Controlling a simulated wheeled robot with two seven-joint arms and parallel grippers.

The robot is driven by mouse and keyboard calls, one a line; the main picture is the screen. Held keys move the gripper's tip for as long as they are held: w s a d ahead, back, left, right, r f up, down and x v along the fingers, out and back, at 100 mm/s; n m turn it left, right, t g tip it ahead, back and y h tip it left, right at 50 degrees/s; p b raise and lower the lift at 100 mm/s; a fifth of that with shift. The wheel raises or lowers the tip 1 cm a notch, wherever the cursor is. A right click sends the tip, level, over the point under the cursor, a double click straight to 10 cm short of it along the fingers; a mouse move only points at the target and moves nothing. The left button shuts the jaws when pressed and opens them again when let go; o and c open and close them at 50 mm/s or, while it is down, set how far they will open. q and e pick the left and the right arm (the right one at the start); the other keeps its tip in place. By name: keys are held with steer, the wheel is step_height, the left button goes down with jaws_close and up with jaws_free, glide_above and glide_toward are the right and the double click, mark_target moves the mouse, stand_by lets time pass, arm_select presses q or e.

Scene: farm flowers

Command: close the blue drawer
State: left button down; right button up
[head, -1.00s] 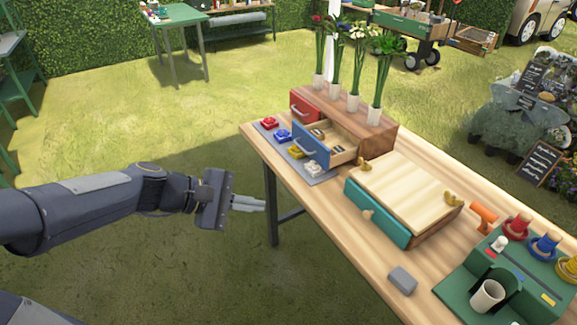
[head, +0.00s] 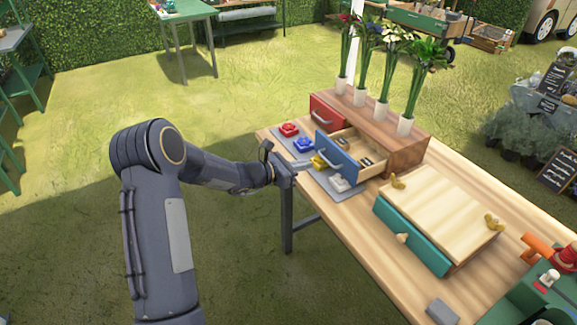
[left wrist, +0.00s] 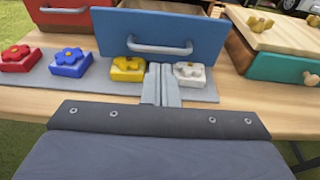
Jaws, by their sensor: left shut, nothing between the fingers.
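The blue drawer (head: 336,153) is pulled out of the wooden cabinet (head: 405,150), with small items visible inside it in the head view. Its blue front with a grey handle also shows in the left wrist view (left wrist: 160,36). My left gripper (head: 308,165) is shut and empty, low in front of the blue drawer. In the left wrist view its fingers (left wrist: 161,82) point toward the drawer front, below the handle and between the yellow and white flower blocks. Contact with the drawer cannot be made out. My right gripper is not in view.
A grey mat (head: 322,183) holds a red block (head: 289,129), a blue block (head: 304,145), a yellow block (left wrist: 127,68) and a white block (left wrist: 189,74). A red drawer (head: 327,116) and a green-fronted box (head: 412,237) flank the blue drawer. Several vased flowers stand on the cabinet.

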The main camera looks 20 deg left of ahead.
arm_select(q)
steer(key=x, duration=0.5)
steer(key=shift+d+p, duration=0.1)
steer(key=shift+p, duration=0.3)
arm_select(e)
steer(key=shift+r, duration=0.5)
